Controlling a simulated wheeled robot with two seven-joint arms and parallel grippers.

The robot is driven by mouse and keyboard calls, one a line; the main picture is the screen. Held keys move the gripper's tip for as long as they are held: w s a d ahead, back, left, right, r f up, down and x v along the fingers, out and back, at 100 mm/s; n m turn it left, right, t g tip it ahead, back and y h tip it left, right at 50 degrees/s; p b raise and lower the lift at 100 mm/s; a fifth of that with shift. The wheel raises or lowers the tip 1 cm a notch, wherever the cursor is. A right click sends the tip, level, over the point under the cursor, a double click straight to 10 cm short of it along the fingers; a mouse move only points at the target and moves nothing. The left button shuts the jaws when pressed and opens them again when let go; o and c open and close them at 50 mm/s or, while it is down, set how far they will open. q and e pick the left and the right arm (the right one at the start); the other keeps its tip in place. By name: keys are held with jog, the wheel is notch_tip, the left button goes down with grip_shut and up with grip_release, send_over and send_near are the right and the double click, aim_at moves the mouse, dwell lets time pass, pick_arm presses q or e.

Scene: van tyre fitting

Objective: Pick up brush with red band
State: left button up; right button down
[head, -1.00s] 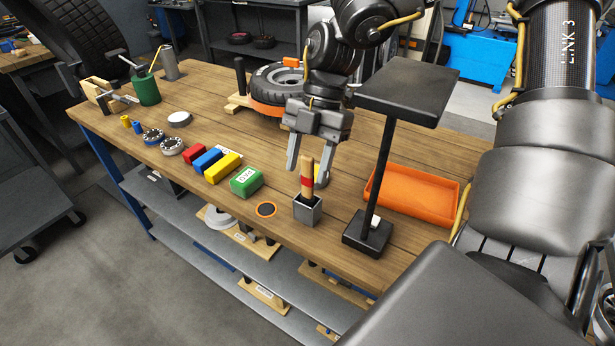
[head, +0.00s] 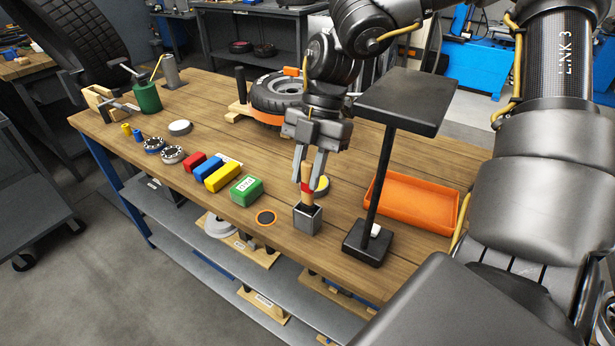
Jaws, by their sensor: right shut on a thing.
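The brush with the red band (head: 307,188) stands upright in a small grey square holder (head: 307,219) near the front edge of the workbench. Its wooden handle is partly hidden between the fingers. My right gripper (head: 308,182) points down from above, and its fingers are shut on the brush handle around the red band. The brush's lower end is still inside the holder. My left gripper is not in view.
A black stand with a flat top (head: 408,98) rises just right of the gripper. An orange tray (head: 418,205) lies behind it. A green box (head: 246,190), yellow block (head: 222,172) and round orange-rimmed disc (head: 266,218) lie left. A tyre (head: 277,97) lies behind.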

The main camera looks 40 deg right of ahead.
notch_tip(320, 180, up, 10)
jog(key=shift+f, duration=0.2)
